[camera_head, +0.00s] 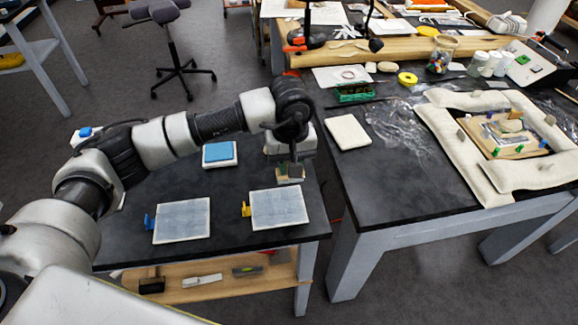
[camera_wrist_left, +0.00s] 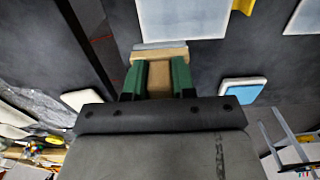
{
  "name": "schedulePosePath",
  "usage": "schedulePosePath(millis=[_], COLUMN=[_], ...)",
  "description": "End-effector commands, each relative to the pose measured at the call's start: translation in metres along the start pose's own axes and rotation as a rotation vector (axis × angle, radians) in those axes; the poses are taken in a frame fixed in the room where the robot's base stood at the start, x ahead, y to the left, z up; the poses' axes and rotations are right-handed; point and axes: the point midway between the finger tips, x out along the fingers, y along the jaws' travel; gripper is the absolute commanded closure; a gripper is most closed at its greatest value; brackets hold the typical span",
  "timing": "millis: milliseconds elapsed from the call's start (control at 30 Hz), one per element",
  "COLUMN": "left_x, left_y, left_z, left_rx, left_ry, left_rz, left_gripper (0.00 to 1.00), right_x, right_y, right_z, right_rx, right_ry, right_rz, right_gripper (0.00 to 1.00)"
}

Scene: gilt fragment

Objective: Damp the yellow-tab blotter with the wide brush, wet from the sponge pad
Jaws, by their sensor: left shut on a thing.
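My left gripper (camera_head: 290,168) is shut on the wide brush (camera_head: 289,176), just behind the far edge of the yellow-tab blotter (camera_head: 279,209). The left wrist view shows the brush's wooden body (camera_wrist_left: 160,77) between the green fingers, with its pale bristle edge beside the blotter (camera_wrist_left: 185,18). I cannot tell how high the brush is above the table. The yellow tab (camera_head: 246,209) is at the blotter's left side. The blue sponge pad (camera_head: 219,153) lies in a white tray behind and left; it also shows in the left wrist view (camera_wrist_left: 240,90). My right gripper is not in view.
A blotter with a blue tab (camera_head: 182,221) lies left of the yellow-tab one on the dark table. A second dark table (camera_head: 400,190) stands right, across a gap, with a cream pad (camera_head: 347,132) and a cushioned frame (camera_head: 455,145). A wooden shelf (camera_head: 215,285) is below.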

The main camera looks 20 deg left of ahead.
Motion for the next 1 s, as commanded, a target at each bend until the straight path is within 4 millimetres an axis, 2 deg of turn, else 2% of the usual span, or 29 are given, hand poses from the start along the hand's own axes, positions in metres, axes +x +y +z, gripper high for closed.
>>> schedulePosePath(millis=[33, 333, 1000], left_x=[-0.007, -0.031, -0.033], left_y=[0.001, 0.003, 0.004], left_z=[0.0, 0.003, 0.003], left_rx=[0.0, -0.009, -0.011], left_ry=[0.002, 0.001, 0.0], left_rz=[0.001, 0.001, 0.001], left_gripper=[0.94, 0.94, 0.94], right_x=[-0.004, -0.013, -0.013], right_y=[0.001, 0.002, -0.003], right_z=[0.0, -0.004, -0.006], right_rx=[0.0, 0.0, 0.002], right_ry=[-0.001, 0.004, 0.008], right_rz=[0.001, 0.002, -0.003], right_gripper=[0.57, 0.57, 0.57])
